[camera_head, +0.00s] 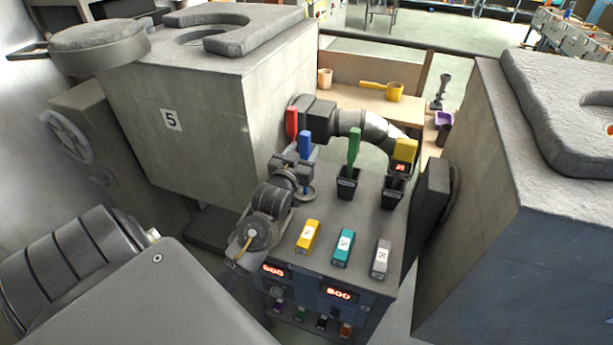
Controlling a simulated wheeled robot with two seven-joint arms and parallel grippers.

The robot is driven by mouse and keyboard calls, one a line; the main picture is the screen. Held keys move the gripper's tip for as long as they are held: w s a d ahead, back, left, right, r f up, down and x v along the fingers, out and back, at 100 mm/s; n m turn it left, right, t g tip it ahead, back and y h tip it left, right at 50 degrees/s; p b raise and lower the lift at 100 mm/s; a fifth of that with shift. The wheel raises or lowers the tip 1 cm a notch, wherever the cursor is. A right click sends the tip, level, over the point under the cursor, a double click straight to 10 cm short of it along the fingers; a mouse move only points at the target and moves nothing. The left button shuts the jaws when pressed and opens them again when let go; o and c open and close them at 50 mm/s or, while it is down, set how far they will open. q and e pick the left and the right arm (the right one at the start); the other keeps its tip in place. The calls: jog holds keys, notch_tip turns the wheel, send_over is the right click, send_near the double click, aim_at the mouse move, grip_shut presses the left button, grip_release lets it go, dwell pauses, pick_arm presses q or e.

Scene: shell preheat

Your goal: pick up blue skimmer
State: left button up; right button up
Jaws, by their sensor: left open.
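The blue skimmer (305,143) stands upright at the back left of the grey console top, with its blue handle raised. My left gripper (300,166) is open at the lower part of the blue handle. Its fingers hide part of the skimmer, and I cannot tell whether they touch it. A round grey piece (309,192) shows just below the fingers.
A red handle (291,122) stands close behind the blue one. Green (354,147) and yellow (405,150) handles stand in dark holders to the right. Yellow, teal and grey blocks lie in front. Large furnace blocks (215,120) (530,230) flank the console.

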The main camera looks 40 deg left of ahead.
aim_at(303, 146)
pick_arm(q)
jog(key=shift+a+p+x, duration=0.2)
jog(key=shift+p+x, duration=0.3)
jog(key=shift+x, duration=0.85)
jog(key=shift+a+p+x, duration=0.2)
jog(key=shift+p+x, duration=0.25)
jog(key=shift+x, duration=0.9)
jog(key=shift+w+f, duration=0.1)
jog(key=shift+f, duration=0.05)
jog(key=c, duration=1.1)
jog(key=shift+o, duration=0.2)
jog(key=shift+r, duration=0.2)
